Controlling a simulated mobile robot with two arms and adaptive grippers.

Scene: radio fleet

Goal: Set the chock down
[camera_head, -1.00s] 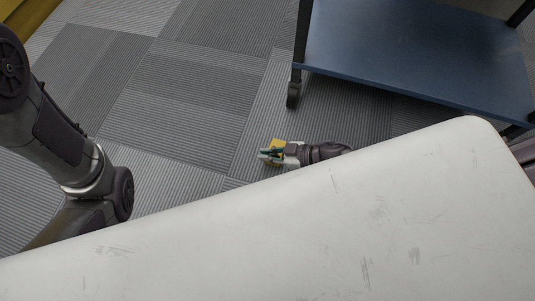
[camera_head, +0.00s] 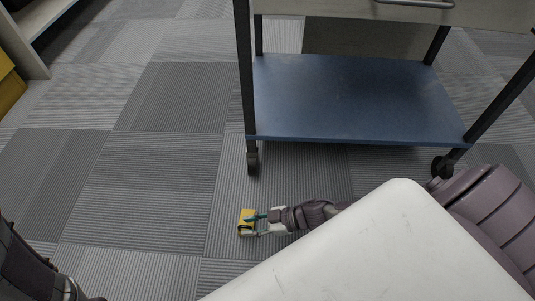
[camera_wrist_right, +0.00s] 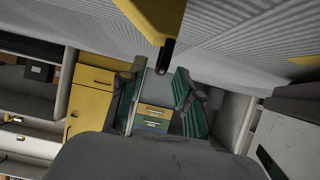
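The yellow chock (camera_head: 246,222) shows in the head view against the grey carpet, at the tips of my right gripper (camera_head: 258,222). In the right wrist view the chock (camera_wrist_right: 150,18) is at the top, with a dark end reaching down near the fingertips. My right gripper (camera_wrist_right: 158,76) has its two green-padded fingers spread, with a clear gap between them and no chock between the pads. The chock appears to be on the carpet, though its underside is hidden. Part of my left arm shows at the lower left of the head view; its gripper is out of frame.
A wheeled cart with a blue lower shelf (camera_head: 350,100) stands beyond the gripper. Yellow cabinets (camera_wrist_right: 88,100) show in the wrist view. The carpet (camera_head: 150,170) left of the chock is clear.

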